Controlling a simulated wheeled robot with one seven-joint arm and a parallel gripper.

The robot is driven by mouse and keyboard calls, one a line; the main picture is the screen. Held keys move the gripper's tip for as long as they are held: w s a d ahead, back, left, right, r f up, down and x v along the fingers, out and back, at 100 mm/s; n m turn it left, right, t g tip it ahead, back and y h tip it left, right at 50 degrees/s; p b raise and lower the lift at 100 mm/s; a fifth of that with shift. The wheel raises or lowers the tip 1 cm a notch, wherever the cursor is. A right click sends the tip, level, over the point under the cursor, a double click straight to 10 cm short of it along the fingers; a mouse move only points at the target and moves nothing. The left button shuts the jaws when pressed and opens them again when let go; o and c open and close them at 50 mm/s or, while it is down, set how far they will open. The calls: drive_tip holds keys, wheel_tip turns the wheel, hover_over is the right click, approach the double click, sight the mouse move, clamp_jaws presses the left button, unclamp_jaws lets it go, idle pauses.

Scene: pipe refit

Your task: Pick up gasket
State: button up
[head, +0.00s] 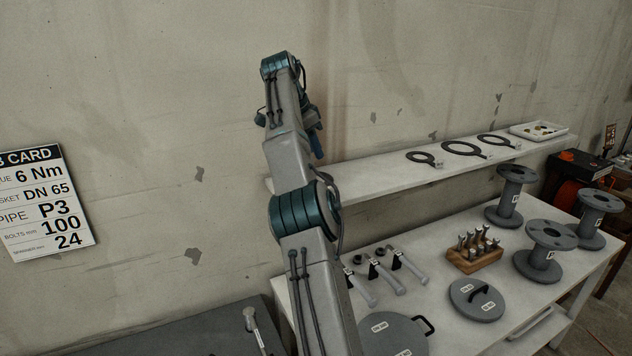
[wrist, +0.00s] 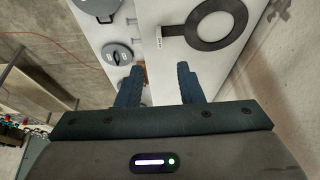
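Three dark flat ring gaskets with tabs lie in a row on the wall shelf in the head view: a small left one (head: 412,155), a larger middle one (head: 446,147) and a right one (head: 482,138). Small tags sit by their tabs; I cannot read them. The wrist view shows one gasket (wrist: 241,24) on the white shelf, its tab pointing left with a small tag. My gripper (wrist: 159,80) is open and empty, its two blue fingers apart, with the gasket beyond and right of them. In the head view my arm mostly hides the gripper.
The shelf (head: 370,180) runs along the wall above a white bench (head: 440,225). A shallow tray (head: 559,134) stands at the shelf's right end. The bench holds grey spools (head: 545,238), round lids (head: 463,296), a wooden block of bolts (head: 474,260) and several tools. A wall card reads DN 65, P3.

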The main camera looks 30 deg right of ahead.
drive_tip(key=b+x, duration=0.1)
drive_tip(key=x, duration=0.7)
drive_tip(key=shift+d+f, duration=0.1)
drive_tip(key=shift+f, duration=0.05)
drive_tip(key=shift+d+p+x, duration=0.1)
drive_tip(key=shift+p+x, duration=0.15)
drive_tip(key=shift+x, duration=1.1)
drive_tip(key=shift+d+p+x, duration=0.15)
drive_tip(key=shift+p+x, duration=0.1)
drive_tip(key=shift+x, duration=1.1)
drive_tip(key=shift+s, duration=0.1)
clamp_jaws()
